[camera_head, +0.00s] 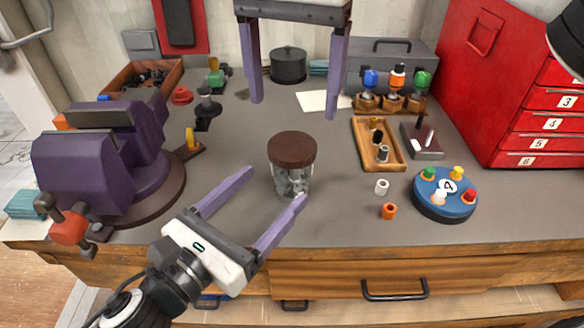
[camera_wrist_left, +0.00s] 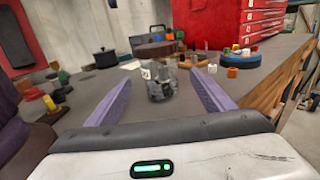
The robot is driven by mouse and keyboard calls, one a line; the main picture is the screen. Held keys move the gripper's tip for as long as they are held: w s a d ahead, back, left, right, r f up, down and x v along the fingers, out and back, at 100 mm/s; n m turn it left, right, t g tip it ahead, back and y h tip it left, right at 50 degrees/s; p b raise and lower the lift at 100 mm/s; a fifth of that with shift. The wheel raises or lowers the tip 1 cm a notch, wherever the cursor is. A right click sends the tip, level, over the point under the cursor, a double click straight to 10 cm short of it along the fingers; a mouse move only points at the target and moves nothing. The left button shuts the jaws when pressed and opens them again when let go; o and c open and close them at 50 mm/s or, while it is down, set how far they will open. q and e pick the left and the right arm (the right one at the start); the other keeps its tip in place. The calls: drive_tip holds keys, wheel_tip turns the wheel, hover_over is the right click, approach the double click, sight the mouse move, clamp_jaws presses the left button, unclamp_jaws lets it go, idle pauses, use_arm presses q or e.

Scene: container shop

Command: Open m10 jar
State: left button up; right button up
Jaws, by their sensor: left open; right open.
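The jar (camera_head: 291,181) stands upright on the grey bench, a clear body with grey pieces inside and a brown lid (camera_head: 292,149) on top. In the left wrist view the jar (camera_wrist_left: 161,88) shows ahead between the fingers, with a white label on it and the lid (camera_wrist_left: 157,50) above. My left gripper (camera_head: 275,188) is open and low in front of the jar, one finger to its left and one near its lower right. Whether a finger touches the glass, I cannot tell. My right gripper (camera_head: 293,108) is open and empty, pointing down behind and above the jar.
A purple vise (camera_head: 100,155) stands at the left. A blue round stand (camera_head: 445,198), a white cap (camera_head: 381,187), an orange cap (camera_head: 388,211) and a wooden tray (camera_head: 362,150) are to the right. A red drawer cabinet (camera_head: 500,80) stands at the back right. Bench around the jar is clear.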

sight(281, 179)
use_arm(q)
drive_tip(key=x, duration=0.7)
drive_tip(key=shift+w+d+f, duration=0.1)
drive_tip(key=shift+w, duration=0.05)
drive_tip(key=shift+c, duration=0.4)
